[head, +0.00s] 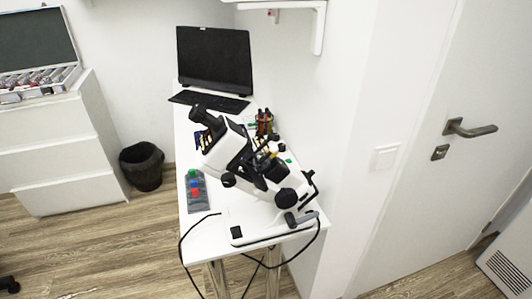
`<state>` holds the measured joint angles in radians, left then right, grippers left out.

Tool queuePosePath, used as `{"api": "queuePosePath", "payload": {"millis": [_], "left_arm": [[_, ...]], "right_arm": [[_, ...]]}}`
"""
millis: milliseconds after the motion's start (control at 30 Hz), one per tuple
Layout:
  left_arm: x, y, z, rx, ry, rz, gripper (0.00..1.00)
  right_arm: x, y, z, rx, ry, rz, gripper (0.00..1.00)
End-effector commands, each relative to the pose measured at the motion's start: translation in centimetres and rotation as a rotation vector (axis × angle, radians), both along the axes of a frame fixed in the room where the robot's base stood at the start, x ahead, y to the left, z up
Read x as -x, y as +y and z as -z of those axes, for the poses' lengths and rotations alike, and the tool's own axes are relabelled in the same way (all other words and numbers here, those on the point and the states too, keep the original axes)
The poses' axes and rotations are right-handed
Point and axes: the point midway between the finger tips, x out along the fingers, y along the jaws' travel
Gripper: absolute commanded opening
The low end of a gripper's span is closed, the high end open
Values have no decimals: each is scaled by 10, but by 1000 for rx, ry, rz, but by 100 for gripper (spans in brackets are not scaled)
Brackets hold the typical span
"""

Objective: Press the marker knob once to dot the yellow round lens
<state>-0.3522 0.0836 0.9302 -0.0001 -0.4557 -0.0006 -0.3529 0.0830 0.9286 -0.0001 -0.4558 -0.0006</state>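A white and black tilted optical instrument (225,142) with an eyepiece stands on a narrow white table. A small yellow patch (273,155) shows near its middle; it may be the yellow round lens, but it is too small to be sure. Several black knobs show on the instrument, one on its left side (228,180) and a larger one at its lower right (287,196). I cannot tell which part is the marker knob. Neither of my grippers is in view.
The white table (225,228) also holds a monitor (214,60), a keyboard (208,101), a pen holder (264,122) and a grey tray (197,206) with coloured pieces. A black bin (142,167) and white drawers (62,160) stand left. A wall and door (440,90) bound the right.

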Motion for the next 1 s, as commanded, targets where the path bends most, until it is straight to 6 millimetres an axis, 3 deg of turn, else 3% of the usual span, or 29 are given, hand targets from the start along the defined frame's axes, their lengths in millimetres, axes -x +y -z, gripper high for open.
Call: {"api": "queuePosePath", "payload": {"millis": [667,700,933,1000], "left_arm": [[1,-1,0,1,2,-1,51],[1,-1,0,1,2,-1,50],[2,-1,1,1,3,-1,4],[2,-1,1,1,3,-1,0]], "right_arm": [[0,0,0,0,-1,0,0],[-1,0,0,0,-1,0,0],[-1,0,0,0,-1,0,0],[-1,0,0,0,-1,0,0]]}}
